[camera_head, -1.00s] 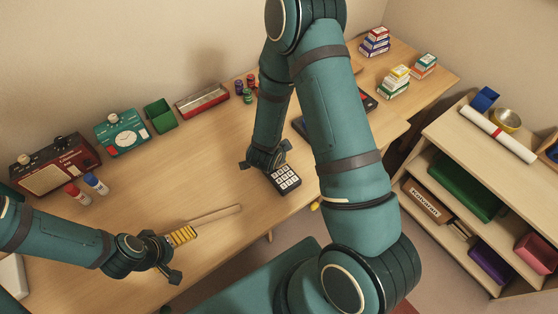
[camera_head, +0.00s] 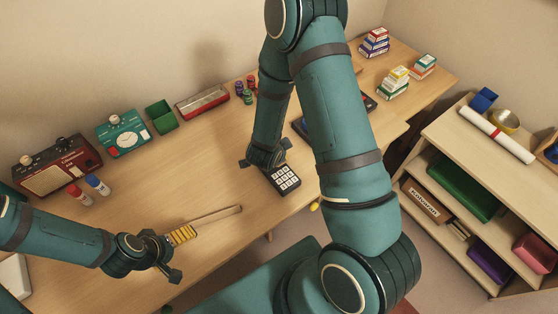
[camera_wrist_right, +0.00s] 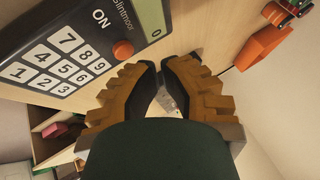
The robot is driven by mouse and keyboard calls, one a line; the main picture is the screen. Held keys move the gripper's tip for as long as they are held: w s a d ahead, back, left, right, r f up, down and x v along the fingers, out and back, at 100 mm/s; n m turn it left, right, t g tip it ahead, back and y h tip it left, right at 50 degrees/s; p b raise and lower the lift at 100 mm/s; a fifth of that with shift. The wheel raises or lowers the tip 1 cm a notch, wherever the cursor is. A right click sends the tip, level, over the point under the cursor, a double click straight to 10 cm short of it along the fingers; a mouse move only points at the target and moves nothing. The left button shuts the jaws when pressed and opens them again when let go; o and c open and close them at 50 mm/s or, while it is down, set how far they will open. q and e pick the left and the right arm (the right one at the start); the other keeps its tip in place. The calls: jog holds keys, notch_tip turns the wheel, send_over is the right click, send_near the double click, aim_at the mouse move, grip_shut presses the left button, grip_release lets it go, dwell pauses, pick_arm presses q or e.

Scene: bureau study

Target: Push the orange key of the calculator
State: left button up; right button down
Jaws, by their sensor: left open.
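The dark calculator (camera_head: 288,181) with white keys lies on the desk near its front edge. In the right wrist view the calculator (camera_wrist_right: 98,62) fills the upper left, and its round orange key (camera_wrist_right: 122,49) shows beside the ON label. My right gripper (camera_head: 264,158) is at the calculator's far end in the head view. In the right wrist view its fingertips (camera_wrist_right: 160,64) are close together with nothing between them, to the right of the orange key and apart from it in the picture. The orange key cannot be made out in the head view. My left gripper (camera_head: 178,256) is open and empty at the lower left.
A wooden stick (camera_head: 215,214) lies near my left gripper. A shelf (camera_head: 440,142) stands right. The desk's middle is clear.

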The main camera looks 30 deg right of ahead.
pick_arm(q)
jog(key=shift+r+p, duration=2)
jog(key=shift+r, duration=0.25)
pick_arm(e)
notch_tip(320, 180, up, 6)
jog(key=shift+f, duration=0.15)
pick_arm(q)
jog(key=shift+f, duration=0.1)
pick_arm(e)
jog(key=shift+f, duration=0.1)
